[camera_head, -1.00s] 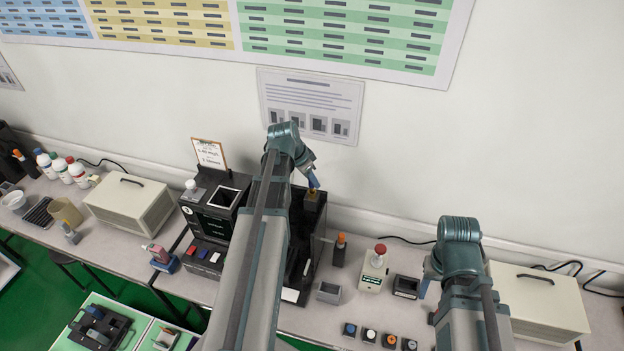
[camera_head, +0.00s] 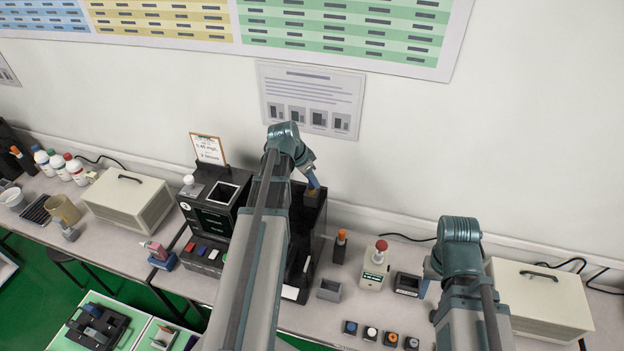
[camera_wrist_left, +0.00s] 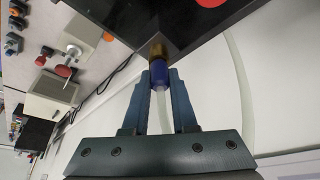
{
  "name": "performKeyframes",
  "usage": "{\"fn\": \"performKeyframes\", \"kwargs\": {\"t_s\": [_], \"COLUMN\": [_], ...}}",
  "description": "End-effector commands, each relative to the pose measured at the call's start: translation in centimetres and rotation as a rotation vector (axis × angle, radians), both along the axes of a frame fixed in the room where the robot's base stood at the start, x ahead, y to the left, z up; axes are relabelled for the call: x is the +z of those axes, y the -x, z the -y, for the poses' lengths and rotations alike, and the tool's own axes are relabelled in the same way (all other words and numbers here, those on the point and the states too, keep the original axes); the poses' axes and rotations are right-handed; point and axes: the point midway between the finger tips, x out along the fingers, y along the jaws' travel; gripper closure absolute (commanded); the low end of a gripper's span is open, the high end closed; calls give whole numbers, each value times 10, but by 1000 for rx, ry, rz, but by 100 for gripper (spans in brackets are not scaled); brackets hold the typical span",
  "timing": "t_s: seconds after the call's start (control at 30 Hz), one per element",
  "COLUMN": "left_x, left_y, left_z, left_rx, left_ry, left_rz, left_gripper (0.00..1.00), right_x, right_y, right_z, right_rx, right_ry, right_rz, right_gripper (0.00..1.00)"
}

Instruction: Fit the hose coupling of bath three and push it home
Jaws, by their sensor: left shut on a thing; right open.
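My left gripper (camera_wrist_left: 160,82) is shut on a blue hose coupling (camera_wrist_left: 158,76). The coupling lines up with a brass fitting (camera_wrist_left: 157,48) on a black housing (camera_wrist_left: 130,22) in the left wrist view. They appear to touch; I cannot tell how far the coupling is seated. In the head view my left gripper (camera_head: 313,182) is over the back of the tall black housing (camera_head: 314,213), and its arm hides much of the front. My right gripper (camera_head: 427,282) is open and empty, low beside the dark small box.
A black unit with a square opening (camera_head: 222,194) and a clipboard (camera_head: 208,149) stand left of the arm. A red-knobbed tester (camera_head: 374,268), a grey open box (camera_head: 330,290) and several round buttons (camera_head: 370,333) stand right. A beige case (camera_head: 540,295) is at far right.

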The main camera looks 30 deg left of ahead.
Motion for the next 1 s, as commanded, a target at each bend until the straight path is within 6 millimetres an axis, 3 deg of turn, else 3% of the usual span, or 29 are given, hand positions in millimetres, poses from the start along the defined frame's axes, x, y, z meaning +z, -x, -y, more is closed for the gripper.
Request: {"fn": "performKeyframes", "kwargs": {"t_s": [0.23,0.27,0.43,0.77,1.0], "left_x": [-1,-1,-1,-1,11], "left_y": [0,0,0,0,4], "left_z": [0,0,0,0,-1], "left_rx": [0,0,0,0,0], "left_ry": [0,0,0,0,0], "left_rz": [-1,-1,-1,-1,-1], "left_gripper": [100,71,40,39,39], "right_x": [-1,-1,-1,-1,11], "right_y": [0,0,0,0,0], "right_z": [0,0,0,0,0], "right_rx": [0,0,0,3,2], "right_ry": [0,0,0,1,1], "right_rz": [0,0,0,1,1], "right_gripper": [50,50,50,50,50]}}
